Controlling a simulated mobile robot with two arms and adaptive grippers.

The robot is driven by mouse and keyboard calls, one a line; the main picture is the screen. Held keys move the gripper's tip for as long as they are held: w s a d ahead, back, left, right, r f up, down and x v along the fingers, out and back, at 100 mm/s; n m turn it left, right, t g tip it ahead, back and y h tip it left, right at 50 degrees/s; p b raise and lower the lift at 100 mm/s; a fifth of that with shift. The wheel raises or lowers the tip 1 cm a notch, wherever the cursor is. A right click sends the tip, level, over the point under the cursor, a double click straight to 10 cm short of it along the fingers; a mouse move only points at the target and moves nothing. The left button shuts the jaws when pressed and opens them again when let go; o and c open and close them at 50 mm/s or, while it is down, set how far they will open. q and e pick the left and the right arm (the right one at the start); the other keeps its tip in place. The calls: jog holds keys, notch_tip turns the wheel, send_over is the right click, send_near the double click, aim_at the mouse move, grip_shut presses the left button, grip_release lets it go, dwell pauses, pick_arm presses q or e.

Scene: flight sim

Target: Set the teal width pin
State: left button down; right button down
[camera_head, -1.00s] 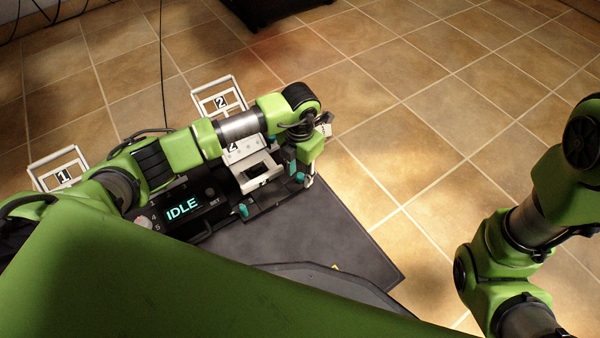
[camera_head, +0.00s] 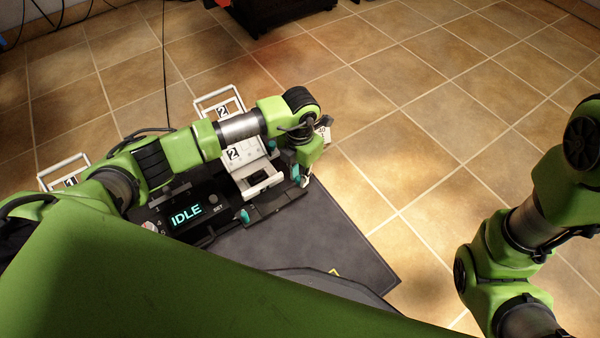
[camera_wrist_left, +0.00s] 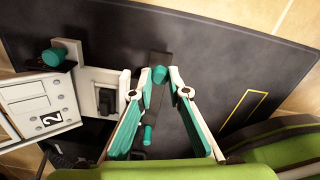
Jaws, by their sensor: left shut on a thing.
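The teal pin (camera_wrist_left: 158,75) stands on a dark bar of the device, seen between my left fingertips in the left wrist view. My left gripper (camera_wrist_left: 160,82) is shut on it. In the head view my left gripper (camera_head: 306,179) points down at the right end of the black device (camera_head: 262,212), and the wrist partly hides the pin there. Another teal knob (camera_wrist_left: 53,56) sits on the device beside the white carriage, also in the head view (camera_head: 243,216). A smaller teal peg (camera_wrist_left: 148,135) lies between the fingers. My right gripper is out of view.
The device's screen (camera_head: 186,215) reads IDLE, with a SET label beside it. A white holder marked 2 (camera_head: 248,170) sits on it. White frames marked 1 (camera_head: 62,172) and 2 (camera_head: 218,103) stand behind. The dark mat (camera_head: 330,245) is clear at front right.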

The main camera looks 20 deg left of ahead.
pick_arm(q)
jog(key=shift+w+d+r, duration=0.15)
jog(key=shift+r, duration=0.15)
jog(key=c, duration=1.9)
grip_release()
notch_tip(320, 180, up, 12)
